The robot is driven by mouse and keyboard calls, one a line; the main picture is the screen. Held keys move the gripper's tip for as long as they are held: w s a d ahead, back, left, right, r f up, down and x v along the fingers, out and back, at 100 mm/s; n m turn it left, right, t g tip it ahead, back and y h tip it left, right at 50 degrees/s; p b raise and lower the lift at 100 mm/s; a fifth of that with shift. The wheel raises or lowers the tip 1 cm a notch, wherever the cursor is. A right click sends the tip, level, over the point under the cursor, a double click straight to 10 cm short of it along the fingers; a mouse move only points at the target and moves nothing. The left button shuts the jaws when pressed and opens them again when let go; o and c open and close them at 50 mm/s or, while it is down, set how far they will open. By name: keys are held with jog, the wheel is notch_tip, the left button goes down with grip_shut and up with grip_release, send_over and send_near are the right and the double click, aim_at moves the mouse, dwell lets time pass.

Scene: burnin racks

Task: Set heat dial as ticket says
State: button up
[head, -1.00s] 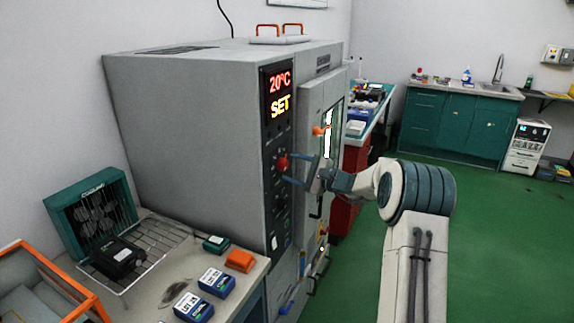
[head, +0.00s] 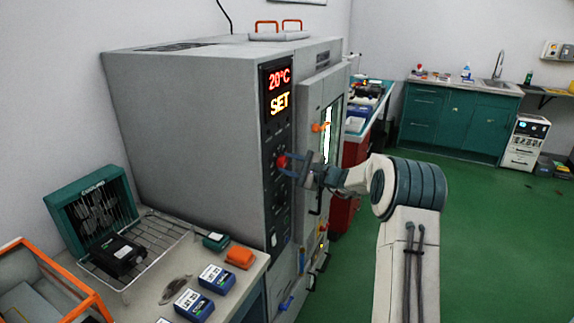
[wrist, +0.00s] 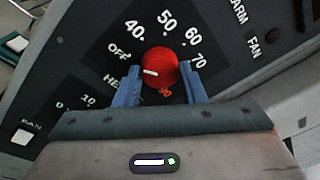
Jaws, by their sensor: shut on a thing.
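The red heat dial (wrist: 160,66) is on the dark control panel (wrist: 95,55) of the grey oven. Its white pointer mark aims left, toward the OFF label. The labels 40, 50, 60, 70 and a red 90 ring it. My gripper (wrist: 164,84) has a blue finger on each side of the dial and is shut on it. In the head view the dial (head: 282,161) shows as a red spot at my gripper (head: 290,166). The oven display (head: 279,91) reads 20°C and SET. I cannot make out a ticket.
A bench (head: 140,290) with a wire rack, a fan box and blue LOT boxes stands at the lower left. Green floor (head: 480,230) is open to the right.

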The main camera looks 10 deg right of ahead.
jog(key=shift+a+r, duration=0.1)
jog(key=m+p, duration=0.2)
jog(key=m, duration=0.2)
jog(key=shift+r, duration=0.2)
jog(key=m+p, duration=0.3)
jog(key=shift+r+g+h, duration=0.1)
jog(key=shift+g+h, duration=0.2)
jog(key=shift+g, duration=0.1)
jog(key=m+p, duration=0.4)
jog(key=shift+d+r+g, duration=0.1)
jog(key=shift+d+g, duration=0.1)
jog(key=shift+g, duration=0.2)
jog(key=shift+m+p, duration=1.45)
jog(key=shift+m, duration=0.05)
jog(key=shift+d, duration=0.1)
jog(key=o, duration=1)
jog(key=shift+d, duration=0.15)
jog(key=shift+a+f+g, duration=0.2)
jog(key=shift+f+g, duration=0.05)
jog(key=shift+g, duration=0.05)
jog(key=b+v, duration=0.1)
jog(key=v, duration=0.3)
jog(key=b+v, duration=0.1)
jog(key=v, duration=0.4)
jog(key=b+v, duration=0.1)
jog(key=v, duration=0.4)
jog(key=shift+w+d+f+b, duration=0.1)
jog(key=shift+w+f+b, duration=0.05)
jog(key=shift+f+b, duration=0.15)
